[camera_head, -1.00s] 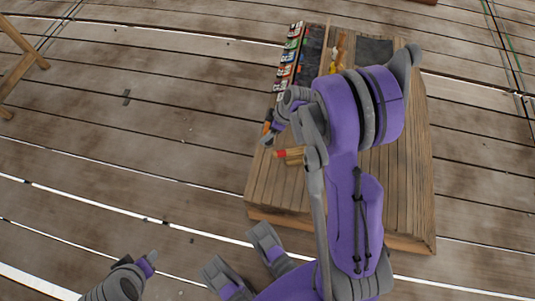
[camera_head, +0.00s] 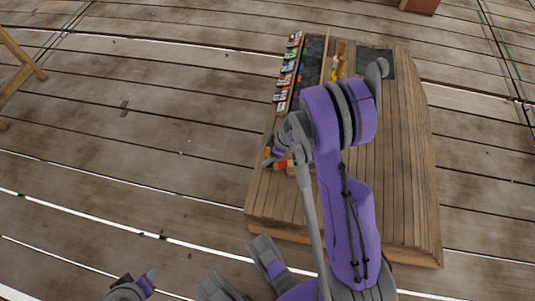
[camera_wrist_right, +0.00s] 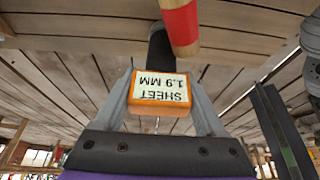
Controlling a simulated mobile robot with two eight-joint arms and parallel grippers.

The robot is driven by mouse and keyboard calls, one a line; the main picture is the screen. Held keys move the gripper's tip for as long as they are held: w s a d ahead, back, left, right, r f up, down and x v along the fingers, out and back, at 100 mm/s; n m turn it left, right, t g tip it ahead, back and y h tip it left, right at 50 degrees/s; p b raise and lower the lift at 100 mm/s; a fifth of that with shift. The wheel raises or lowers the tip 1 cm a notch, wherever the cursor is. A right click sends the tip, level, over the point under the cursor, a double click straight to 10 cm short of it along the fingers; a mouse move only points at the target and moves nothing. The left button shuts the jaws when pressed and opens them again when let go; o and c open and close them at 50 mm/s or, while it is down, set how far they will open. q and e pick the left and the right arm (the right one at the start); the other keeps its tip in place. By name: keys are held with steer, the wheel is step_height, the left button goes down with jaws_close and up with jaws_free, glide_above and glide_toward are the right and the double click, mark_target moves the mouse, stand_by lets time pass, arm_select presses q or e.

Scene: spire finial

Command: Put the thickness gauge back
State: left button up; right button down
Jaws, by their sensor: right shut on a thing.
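The thickness gauge (camera_wrist_right: 160,92) is a small orange block with a white label reading "SHEET 1.9 MM", upside down in the right wrist view. My right gripper (camera_wrist_right: 162,100) is shut on it, one grey finger at each side. A dark piece (camera_wrist_right: 161,52) shows just beyond the gauge; I cannot tell whether it belongs to it. In the head view my right gripper (camera_head: 277,152) is over the left edge of the wooden bench, and the gauge there is mostly hidden.
A wooden tool with a red band (camera_head: 284,164) is close beside my right gripper. The wooden bench (camera_head: 400,190) carries a row of small labelled items (camera_head: 288,72), a dark tray (camera_head: 312,62), a wooden-handled tool (camera_head: 340,60) and a dark mat (camera_head: 375,62). Its right side is clear.

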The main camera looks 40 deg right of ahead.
jaws_free()
steer(key=shift+f, duration=0.1)
steer(key=shift+s+d+r, duration=0.1)
steer(key=shift+d+r, duration=0.05)
steer(key=shift+r, duration=0.35)
steer(key=p+v, duration=0.4)
steer(key=v, duration=0.7)
arm_select(q)
steer(key=r, duration=0.4)
steer(key=shift+s+r, duration=0.15)
steer(key=shift+s, duration=0.05)
arm_select(e)
steer(key=s+a+r+m+h, duration=0.1)
steer(key=s+a+r+m, duration=0.3)
steer(key=s+a+r, duration=0.2)
steer(key=s+a+r+m+h, duration=0.2)
steer(key=s+a+r, duration=0.4)
steer(key=a, duration=0.5)
steer(key=shift+r+m+t, duration=0.4)
steer(key=shift+m, duration=0.5)
arm_select(q)
steer(key=shift+r, duration=0.1)
arm_select(e)
steer(key=shift+s+r, duration=0.1)
steer(key=shift+s, duration=0.05)
